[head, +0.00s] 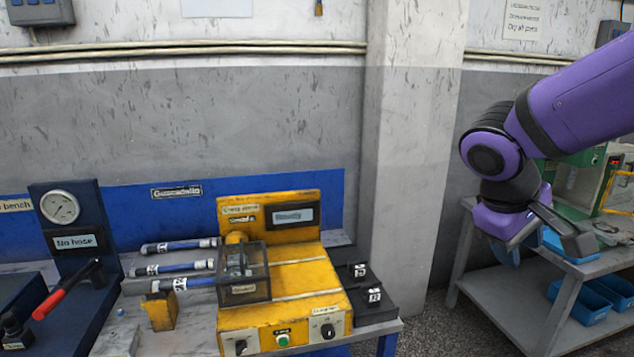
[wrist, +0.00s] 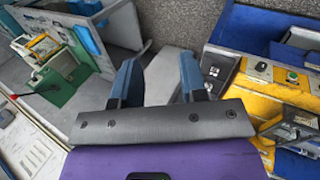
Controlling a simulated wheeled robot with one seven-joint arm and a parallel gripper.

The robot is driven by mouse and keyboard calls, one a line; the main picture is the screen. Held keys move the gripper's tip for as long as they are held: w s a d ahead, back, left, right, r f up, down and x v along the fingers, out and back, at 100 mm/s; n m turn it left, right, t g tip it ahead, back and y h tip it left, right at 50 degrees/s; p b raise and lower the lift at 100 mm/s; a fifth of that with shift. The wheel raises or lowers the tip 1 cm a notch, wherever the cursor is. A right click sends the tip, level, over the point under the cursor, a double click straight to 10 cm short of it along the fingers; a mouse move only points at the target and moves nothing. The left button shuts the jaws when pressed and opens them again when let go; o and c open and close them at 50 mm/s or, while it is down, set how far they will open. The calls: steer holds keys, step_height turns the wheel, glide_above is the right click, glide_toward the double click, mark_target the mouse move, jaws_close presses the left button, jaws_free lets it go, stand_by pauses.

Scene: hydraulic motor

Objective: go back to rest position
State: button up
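My purple arm reaches in from the right of the head view, with my gripper (head: 572,238) hanging in front of the right-hand bench, clear of the yellow machine. In the wrist view the two blue-grey fingers of my gripper (wrist: 160,78) stand apart, with nothing visibly held between them. The yellow machine (head: 290,285) sits on the left bench, with a clear-sided box (head: 243,290) at its left side. It also shows at the right of the wrist view (wrist: 255,100).
Several blue-and-black hoses (head: 185,267) lie left of the machine. A gauge stand (head: 75,235) with a red-handled lever (head: 62,295) stands farther left. A grey bench (head: 510,285) with blue bins (head: 580,302) and a green machine (head: 575,185) is at right. Floor shows between the benches.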

steer(key=s+r+m+t+y, duration=0.3)
steer(key=s+r+m+y, duration=0.1)
steer(key=s, duration=0.7)
steer(key=shift+d+r+t+y, duration=0.4)
steer(key=shift+r+y, duration=0.25)
steer(key=shift+y, duration=0.05)
stand_by(0.9)
